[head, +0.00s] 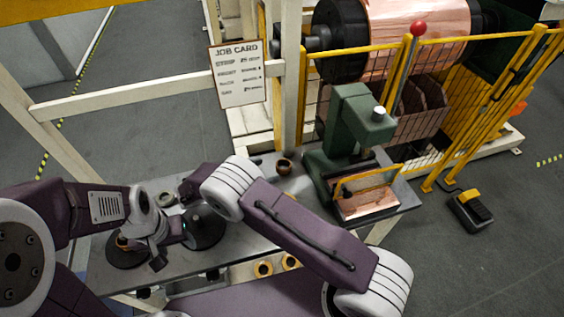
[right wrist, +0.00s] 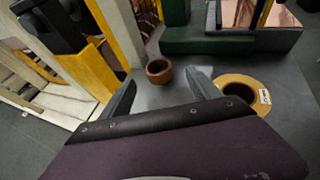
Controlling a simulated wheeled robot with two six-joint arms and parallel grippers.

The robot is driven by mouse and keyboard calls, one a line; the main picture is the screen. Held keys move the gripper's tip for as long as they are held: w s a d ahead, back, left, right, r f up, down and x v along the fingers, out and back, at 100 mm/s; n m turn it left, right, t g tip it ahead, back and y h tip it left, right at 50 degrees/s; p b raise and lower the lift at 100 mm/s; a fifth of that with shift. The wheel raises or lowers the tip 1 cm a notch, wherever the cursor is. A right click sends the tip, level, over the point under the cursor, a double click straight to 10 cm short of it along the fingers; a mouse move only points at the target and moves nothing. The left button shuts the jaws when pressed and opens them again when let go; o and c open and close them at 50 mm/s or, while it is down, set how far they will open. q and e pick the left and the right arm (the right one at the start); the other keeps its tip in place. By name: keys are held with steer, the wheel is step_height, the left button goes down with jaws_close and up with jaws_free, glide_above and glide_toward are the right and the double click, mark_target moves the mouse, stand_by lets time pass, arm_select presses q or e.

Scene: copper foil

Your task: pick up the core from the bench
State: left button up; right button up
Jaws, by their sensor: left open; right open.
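A small brown open ring (head: 284,166) stands upright on the grey bench, left of the green press; in the right wrist view the brown ring (right wrist: 159,71) lies ahead of the fingers. A wider tan ring with a white label (right wrist: 240,92) lies just right of the right finger; my arm seems to hide it in the head view. I cannot tell which ring is the core. My right gripper (right wrist: 161,80) is open and empty, pointing toward the brown ring; it is hidden in the head view. My left gripper (head: 146,248) is open over the bench's left part.
The bench (head: 260,232) carries a green press (head: 350,130) at right and dark round discs (head: 203,230) at left. Tan rings (head: 263,268) sit below the bench top. A yellow post (right wrist: 85,60) rises behind the bench. A yellow guard fence (head: 450,130) stands beyond.

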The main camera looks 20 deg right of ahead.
mark_target(289, 163)
steer(key=x, duration=0.3)
steer(key=shift+w+d+f+p, duration=0.1)
steer(key=shift+d+f+p, duration=0.1)
steer(key=shift+p, duration=0.2)
steer(key=shift+w+d+f, duration=0.1)
steer(key=shift+w+d, duration=0.1)
steer(key=shift+w, duration=0.05)
steer(key=p+x, duration=0.1)
steer(key=x, duration=0.2)
steer(key=shift+w+d+f, duration=0.1)
steer(key=shift+w+d, duration=0.05)
steer(key=shift+d, duration=0.15)
steer(key=shift+w+d+f, duration=0.1)
steer(key=shift+d+f, duration=0.1)
steer(key=shift+d, duration=0.05)
steer(key=shift+w+f, duration=0.1)
steer(key=c, duration=1.4)
